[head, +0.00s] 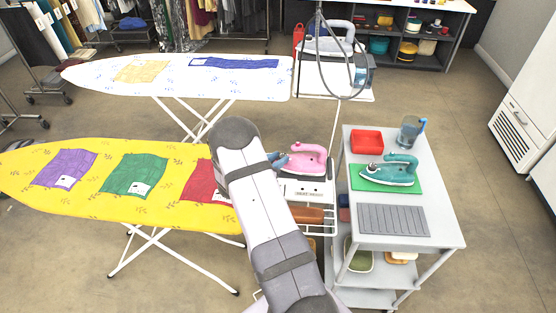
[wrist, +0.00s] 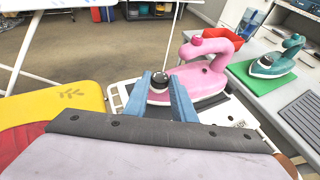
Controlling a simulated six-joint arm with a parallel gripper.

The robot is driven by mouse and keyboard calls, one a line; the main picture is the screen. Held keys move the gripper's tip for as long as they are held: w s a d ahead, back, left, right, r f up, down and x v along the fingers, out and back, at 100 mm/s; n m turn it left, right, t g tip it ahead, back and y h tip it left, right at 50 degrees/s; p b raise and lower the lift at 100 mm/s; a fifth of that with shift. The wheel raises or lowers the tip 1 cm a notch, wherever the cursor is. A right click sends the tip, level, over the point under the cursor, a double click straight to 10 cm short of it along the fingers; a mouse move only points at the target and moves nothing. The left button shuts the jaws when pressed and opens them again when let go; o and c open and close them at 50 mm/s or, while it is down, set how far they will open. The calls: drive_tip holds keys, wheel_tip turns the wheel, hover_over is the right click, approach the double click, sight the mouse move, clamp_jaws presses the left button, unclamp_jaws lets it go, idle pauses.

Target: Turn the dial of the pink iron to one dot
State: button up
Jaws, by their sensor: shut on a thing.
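The pink iron (head: 306,158) stands on a white rest at the end of the yellow ironing board; it also shows in the wrist view (wrist: 214,72). Its dial (wrist: 159,81) is a dark knob with a light mark on top, at the near left part of the iron. My gripper (wrist: 163,85) has its two blue fingers on either side of the dial, shut on it. In the head view, my gripper (head: 277,162) is at the iron's left side and mostly hidden by my arm. The dot marks around the dial are too small to read.
A grey cart (head: 449,222) to the right bears a teal iron (head: 388,172) on a green mat, a red tray (head: 367,141) and a jug (head: 410,132). The yellow board (head: 110,205) with cloth patches lies to the left. A white board (head: 120,75) stands behind.

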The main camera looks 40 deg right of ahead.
drive_tip(key=shift+w+f+m+g+h+b, duration=0.15)
drive_tip(key=shift+w+m+g+b, duration=0.15)
drive_tip(key=shift+m+g+b, duration=0.5)
drive_tip(key=shift+w+r+m+g+h+b, duration=0.15)
drive_tip(key=shift+w+m+g+b, duration=0.1)
drive_tip(key=shift+m+g+b, duration=0.5)
drive_tip(key=shift+a+m+g+b, duration=0.1)
drive_tip(key=shift+m+g+b, duration=0.45)
drive_tip(key=shift+g+b, duration=0.3)
drive_tip(key=o, duration=1.1)
drive_tip(key=shift+c, duration=0.2)
drive_tip(key=b+v, duration=0.1)
drive_tip(key=v, duration=0.6)
drive_tip(key=shift+b, duration=0.4)
drive_tip(key=shift+a+r, duration=0.15)
drive_tip(key=shift+r, duration=0.05)
